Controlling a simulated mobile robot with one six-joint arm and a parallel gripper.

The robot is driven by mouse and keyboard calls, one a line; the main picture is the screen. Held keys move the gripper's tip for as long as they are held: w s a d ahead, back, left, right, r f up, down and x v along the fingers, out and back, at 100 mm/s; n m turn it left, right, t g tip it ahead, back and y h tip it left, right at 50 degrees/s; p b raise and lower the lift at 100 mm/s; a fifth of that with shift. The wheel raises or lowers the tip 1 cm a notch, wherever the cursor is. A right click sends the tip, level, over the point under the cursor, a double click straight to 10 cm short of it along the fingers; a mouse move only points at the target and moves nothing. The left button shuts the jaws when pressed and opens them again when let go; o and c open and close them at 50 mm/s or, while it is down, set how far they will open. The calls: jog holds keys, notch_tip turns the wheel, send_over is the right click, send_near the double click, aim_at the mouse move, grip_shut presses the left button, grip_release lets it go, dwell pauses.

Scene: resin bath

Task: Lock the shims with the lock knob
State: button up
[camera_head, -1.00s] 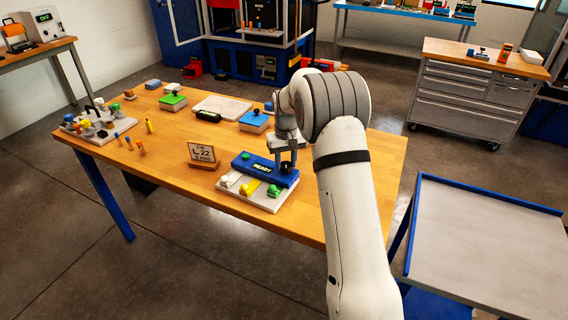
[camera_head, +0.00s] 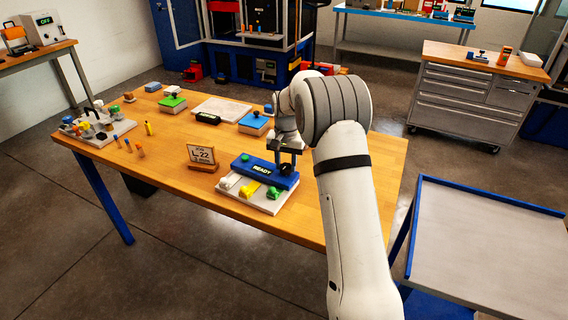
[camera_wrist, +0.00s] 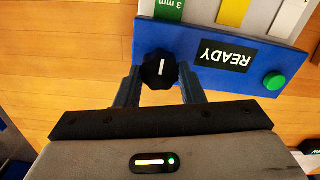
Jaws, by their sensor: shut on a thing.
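The lock knob (camera_wrist: 159,69) is black with a white mark and sits on one end of a blue bar (camera_wrist: 210,62) with a READY display (camera_wrist: 224,55). My gripper (camera_wrist: 160,80) is shut on the knob, one finger on each side. In the head view my gripper (camera_head: 286,165) points down at the right end of the blue bar (camera_head: 243,166), partly hiding the knob. The shims lie beneath the bar: a green one marked 3 mm (camera_wrist: 170,8), a yellow one (camera_wrist: 233,11) and a whitish one (camera_wrist: 284,20).
A green button (camera_wrist: 274,81) is on the bar's other end. A sign reading L 22 (camera_head: 202,155) stands left of the fixture. Coloured blocks, including a blue-topped one (camera_head: 254,122), stand farther back.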

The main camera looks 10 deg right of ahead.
aim_at(286, 166)
dwell(0.3)
jog(key=o, duration=1)
notch_tip(286, 166, up, 8)
jog(key=shift+f+b, duration=0.15)
jog(key=shift+b, duration=0.25)
